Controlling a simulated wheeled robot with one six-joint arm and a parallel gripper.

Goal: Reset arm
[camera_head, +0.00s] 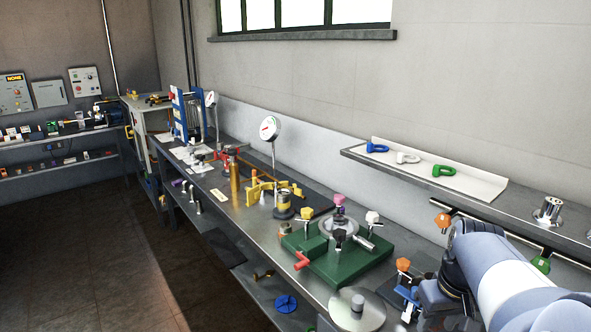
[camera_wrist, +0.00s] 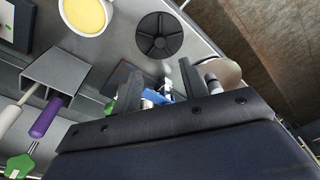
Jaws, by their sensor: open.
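My gripper (camera_wrist: 160,78) shows in the wrist view with its two dark fingers apart. A small blue and white thing (camera_wrist: 158,97) shows in the gap between them; it looks to lie beyond the fingers, and I cannot tell how far. In the head view my arm reaches in from the lower right, bent low over the near right end of the workbench (camera_head: 235,255). The fingertips are hidden or too small to make out there.
A green fixture plate (camera_head: 318,268) with a valve sits on the bench, near a round metal disc (camera_head: 357,312). A wall shelf (camera_head: 385,165) holds blue, white and green shackles. The wrist view shows a dark round wheel (camera_wrist: 160,35) and a purple-handled tool (camera_wrist: 47,116). Open floor (camera_head: 75,240) lies left.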

